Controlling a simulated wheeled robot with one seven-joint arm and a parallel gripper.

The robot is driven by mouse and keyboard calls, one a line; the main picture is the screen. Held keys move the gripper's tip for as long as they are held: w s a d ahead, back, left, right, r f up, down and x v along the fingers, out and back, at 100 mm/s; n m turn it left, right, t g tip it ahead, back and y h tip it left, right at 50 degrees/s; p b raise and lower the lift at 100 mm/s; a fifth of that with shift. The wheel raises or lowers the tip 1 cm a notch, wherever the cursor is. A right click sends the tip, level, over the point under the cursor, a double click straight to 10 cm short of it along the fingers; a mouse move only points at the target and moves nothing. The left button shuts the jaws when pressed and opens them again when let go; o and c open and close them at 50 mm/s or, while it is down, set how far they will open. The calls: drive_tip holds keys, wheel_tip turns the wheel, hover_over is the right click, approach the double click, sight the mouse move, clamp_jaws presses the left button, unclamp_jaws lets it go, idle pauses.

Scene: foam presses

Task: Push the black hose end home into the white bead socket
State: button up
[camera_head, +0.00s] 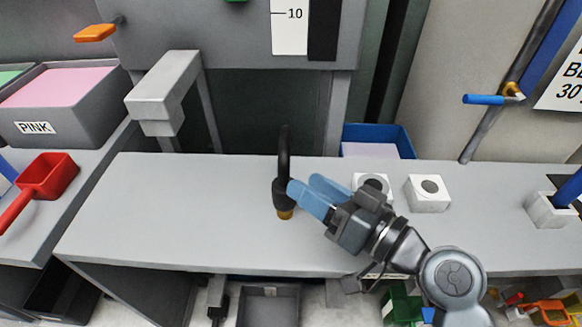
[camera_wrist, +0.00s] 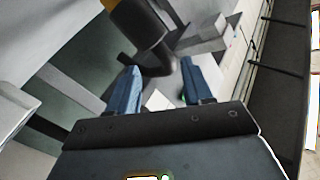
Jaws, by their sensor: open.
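In the head view, the black hose end (camera_head: 283,193) with a brass tip (camera_head: 286,214) hangs upright over the grey bench, its hose rising above it. My gripper (camera_head: 304,186) reaches in from the right with its blue fingers apart, one fingertip overlapping the hose end's right side. In the wrist view, the hose end (camera_wrist: 143,30) is just beyond the open fingertips (camera_wrist: 163,78), with no clear grip on it. Two white socket blocks stand to the right: one (camera_head: 360,178) partly hidden by my gripper, the other (camera_head: 428,202) clear. I cannot tell which is the bead socket.
A white block (camera_head: 546,211) with a blue hose in it stands at the far right. A blue bin (camera_head: 403,140) is behind the bench (camera_head: 180,225). A grey bracket (camera_head: 165,92) rises at the back left. The bench's left half is clear.

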sight(289, 173)
drive_tip(key=shift+w+a+r, duration=0.25)
drive_tip(key=shift+w+a, duration=0.05)
drive_tip(key=shift+w, duration=0.1)
drive_tip(key=shift+p+x, duration=0.3)
drive_tip(key=shift+x, duration=0.5)
drive_tip(key=shift+f+p+x, duration=0.15)
drive_tip(key=shift+p+x, duration=0.3)
drive_tip(key=shift+x, duration=1.05)
drive_tip(key=shift+f+p+x, duration=0.15)
drive_tip(key=shift+p+x, duration=0.3)
drive_tip(key=shift+x, duration=1)
clamp_jaws()
